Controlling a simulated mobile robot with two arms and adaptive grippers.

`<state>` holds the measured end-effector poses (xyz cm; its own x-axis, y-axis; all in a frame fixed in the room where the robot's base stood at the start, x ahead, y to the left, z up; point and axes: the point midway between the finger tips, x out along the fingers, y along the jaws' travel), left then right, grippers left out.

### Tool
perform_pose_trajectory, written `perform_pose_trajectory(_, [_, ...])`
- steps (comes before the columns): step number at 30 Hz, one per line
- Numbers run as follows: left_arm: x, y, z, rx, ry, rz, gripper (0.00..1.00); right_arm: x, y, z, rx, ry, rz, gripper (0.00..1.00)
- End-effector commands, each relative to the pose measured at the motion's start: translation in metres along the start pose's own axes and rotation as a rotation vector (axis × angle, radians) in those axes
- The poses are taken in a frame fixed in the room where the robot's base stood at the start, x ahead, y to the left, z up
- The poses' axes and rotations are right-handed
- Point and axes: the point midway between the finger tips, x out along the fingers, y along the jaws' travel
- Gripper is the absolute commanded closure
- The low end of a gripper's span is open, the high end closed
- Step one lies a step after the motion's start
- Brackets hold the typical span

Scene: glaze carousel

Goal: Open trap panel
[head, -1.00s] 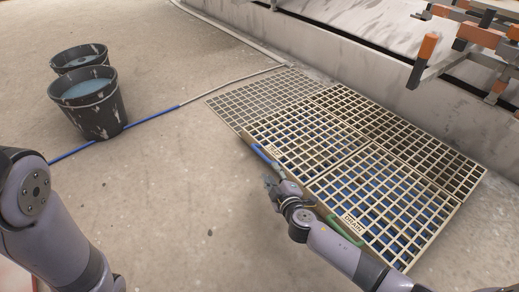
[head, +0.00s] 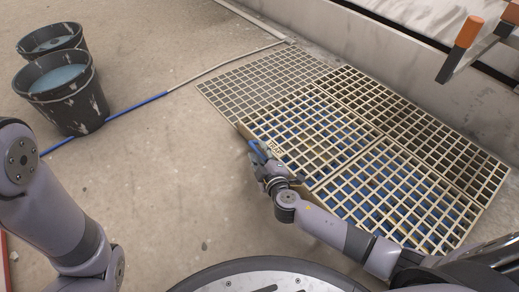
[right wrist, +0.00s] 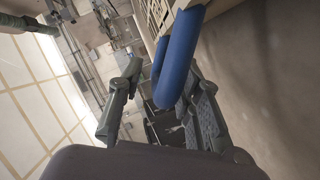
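The trap panel (head: 312,127) is a cream grating with a small label on its front edge and a blue handle (head: 257,151) there. It looks closed, level with the neighbouring gratings. My right gripper (head: 262,163) is at the blue handle. In the right wrist view the blue handle (right wrist: 177,62) reaches in between the two spread fingers, nearer the right finger, with a gap to the left one. My right gripper (right wrist: 160,110) is open there. My left arm shows at the left of the head view, but its gripper is out of frame.
Another cream grating (head: 415,195) adjoins on the right, partly behind my right arm. A flatter grey grating (head: 255,82) lies at the back left. Two black buckets (head: 67,100) of bluish liquid and a blue-and-white hose (head: 140,103) are on the left. Concrete floor in front is clear.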

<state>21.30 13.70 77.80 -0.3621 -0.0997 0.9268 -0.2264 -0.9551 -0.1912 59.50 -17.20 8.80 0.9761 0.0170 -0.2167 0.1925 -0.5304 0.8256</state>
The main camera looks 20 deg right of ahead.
Motion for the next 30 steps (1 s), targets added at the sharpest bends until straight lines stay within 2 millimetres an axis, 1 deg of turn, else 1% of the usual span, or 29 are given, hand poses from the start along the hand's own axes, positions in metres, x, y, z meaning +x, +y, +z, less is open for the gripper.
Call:
perform_pose_trajectory(4, [0.0001,0.0,-0.0003,0.0,0.001,0.0,0.6,-0.0001,0.0001,0.0001,0.0,0.0,0.0,0.68])
perform_pose_trajectory(18, [0.0001,-0.0002,-0.0007,0.001,0.001,0.0,0.6,0.0001,0.0002,0.0001,-0.001,0.0,0.0,0.99])
perform_pose_trajectory(30, [0.0001,-0.0003,-0.0008,0.001,0.001,0.0,0.6,0.0001,0.0001,0.0,0.0,0.0,0.0,1.0])
